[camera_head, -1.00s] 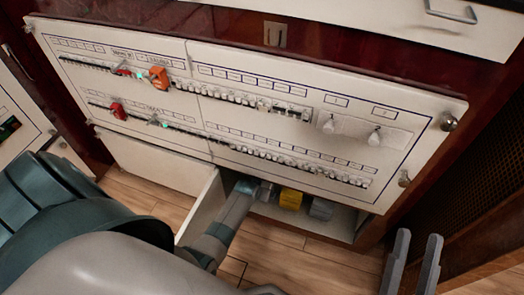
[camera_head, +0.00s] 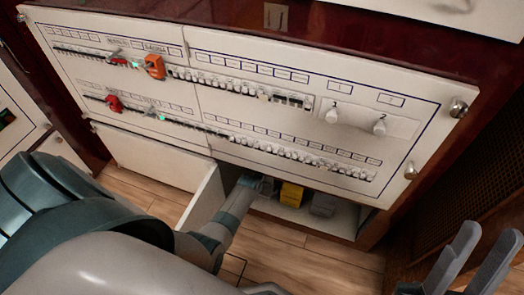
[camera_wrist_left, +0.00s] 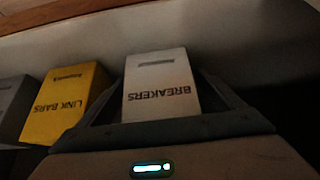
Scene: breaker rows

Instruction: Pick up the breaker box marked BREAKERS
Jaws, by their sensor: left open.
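The white box marked BREAKERS (camera_wrist_left: 160,85) stands in the low compartment under the panel. In the left wrist view its lettering is upside down. My left gripper (camera_wrist_left: 165,100) is open, with one finger on each side of the box; I cannot tell whether they touch it. In the head view my left gripper (camera_head: 254,183) reaches into the compartment, and I cannot make out the BREAKERS box there. My right gripper (camera_head: 478,262) is open and empty at the lower right, outside the cabinet.
A yellow box marked LINK BARS (camera_wrist_left: 68,103) stands beside the BREAKERS box, with a grey box (camera_wrist_left: 14,105) beyond it. The open white door (camera_head: 205,203) is left of my left arm. The breaker panel (camera_head: 270,140) overhangs the compartment. Wooden floor (camera_head: 300,262) is clear in front.

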